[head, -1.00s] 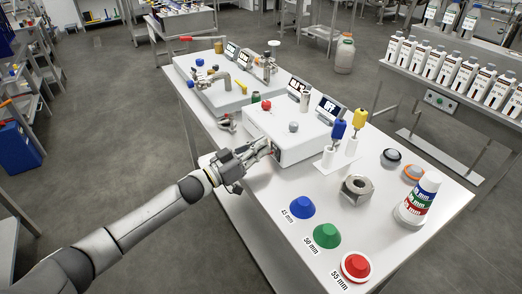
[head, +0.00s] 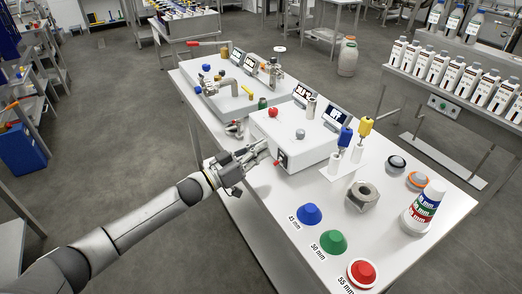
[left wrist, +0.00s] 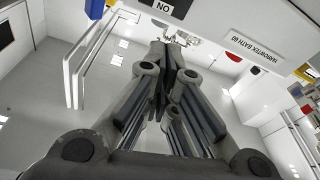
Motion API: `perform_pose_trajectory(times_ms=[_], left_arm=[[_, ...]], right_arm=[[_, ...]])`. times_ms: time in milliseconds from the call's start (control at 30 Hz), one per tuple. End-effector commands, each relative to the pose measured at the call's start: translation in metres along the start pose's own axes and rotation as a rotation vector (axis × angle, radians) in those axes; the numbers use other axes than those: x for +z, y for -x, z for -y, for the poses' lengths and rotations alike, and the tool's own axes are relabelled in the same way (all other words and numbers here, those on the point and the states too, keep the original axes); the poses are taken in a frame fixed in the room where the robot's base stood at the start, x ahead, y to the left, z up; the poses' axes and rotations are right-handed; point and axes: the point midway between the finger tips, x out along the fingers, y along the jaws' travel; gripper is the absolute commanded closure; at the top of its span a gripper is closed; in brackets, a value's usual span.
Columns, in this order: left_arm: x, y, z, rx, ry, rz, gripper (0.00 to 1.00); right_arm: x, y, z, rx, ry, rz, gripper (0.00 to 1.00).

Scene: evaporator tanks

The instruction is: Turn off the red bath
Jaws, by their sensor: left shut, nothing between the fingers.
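The nearer white bath unit (head: 310,148) stands on the table with a red knob (head: 273,113) and a grey knob (head: 300,134) on top. A small red and black switch (head: 281,160) is on its front face. My left gripper (head: 264,148) is shut and empty, its fingertips close to that front face, left of the switch; I cannot tell if they touch. My right gripper is out of view.
Two small displays (head: 334,118) stand behind the unit. Blue, green and red cones (head: 362,272), a metal nut (head: 363,196) and blue and yellow-topped tools (head: 345,137) are to the right. A second unit (head: 232,103) stands farther back. The left aisle is clear.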

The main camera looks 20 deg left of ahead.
Motion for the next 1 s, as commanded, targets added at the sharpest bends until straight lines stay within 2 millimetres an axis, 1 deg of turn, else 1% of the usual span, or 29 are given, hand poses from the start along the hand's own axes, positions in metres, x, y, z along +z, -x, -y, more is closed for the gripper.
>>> perform_pose_trajectory(times_ms=[33, 67, 100, 300, 433, 633, 1000], left_arm=[[-0.005, 0.002, -0.001, -0.001, 0.001, 0.003, 1.00], [0.011, 0.013, 0.002, -0.002, 0.003, 0.007, 1.00], [0.019, 0.022, 0.003, -0.003, 0.003, 0.008, 1.00], [0.040, 0.057, 0.007, -0.002, 0.001, 0.003, 1.00], [0.049, 0.073, 0.008, -0.001, 0.001, 0.002, 1.00], [0.053, 0.082, 0.009, -0.001, 0.000, 0.000, 1.00], [0.053, 0.083, 0.009, 0.000, 0.000, 0.000, 1.00]], right_arm=[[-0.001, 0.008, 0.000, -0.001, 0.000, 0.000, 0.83], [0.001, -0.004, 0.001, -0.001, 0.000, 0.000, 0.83], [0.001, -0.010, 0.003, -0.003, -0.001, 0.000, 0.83], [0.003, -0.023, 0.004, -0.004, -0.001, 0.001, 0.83], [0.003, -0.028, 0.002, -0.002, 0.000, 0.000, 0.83], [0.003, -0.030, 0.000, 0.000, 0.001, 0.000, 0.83], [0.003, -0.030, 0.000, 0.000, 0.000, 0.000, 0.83]])
